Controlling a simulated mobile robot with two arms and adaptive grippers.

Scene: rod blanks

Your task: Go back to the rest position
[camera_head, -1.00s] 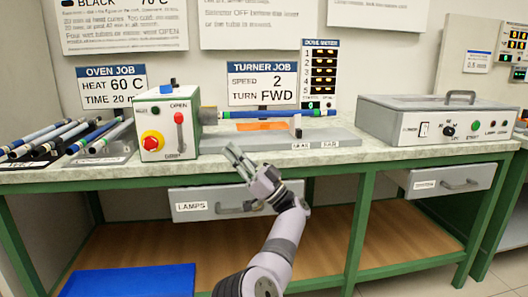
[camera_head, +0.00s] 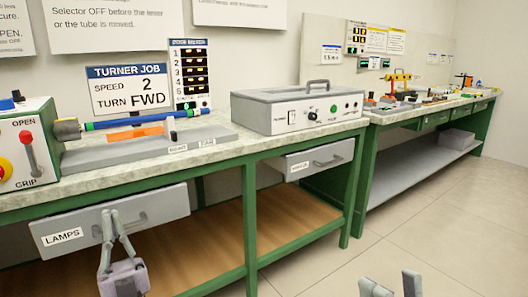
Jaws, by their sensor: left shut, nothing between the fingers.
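My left gripper (camera_head: 114,222) is at the lower left, pointing up, in front of the grey LAMPS drawer (camera_head: 165,205). Its fingers are shut with nothing between them. They overlap the drawer's handle in the picture; I cannot tell whether they touch it. My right gripper (camera_head: 391,281) shows only its two fingers at the bottom edge, right of centre. They stand apart and empty, over the floor. The rest of that arm is out of view.
The green-framed bench (camera_head: 263,147) carries the turner with a blue and green rod (camera_head: 140,120), a red-buttoned unit (camera_head: 28,150) and a grey box (camera_head: 296,108). A second bench (camera_head: 405,115) runs off right. The floor (camera_head: 425,225) at right is clear.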

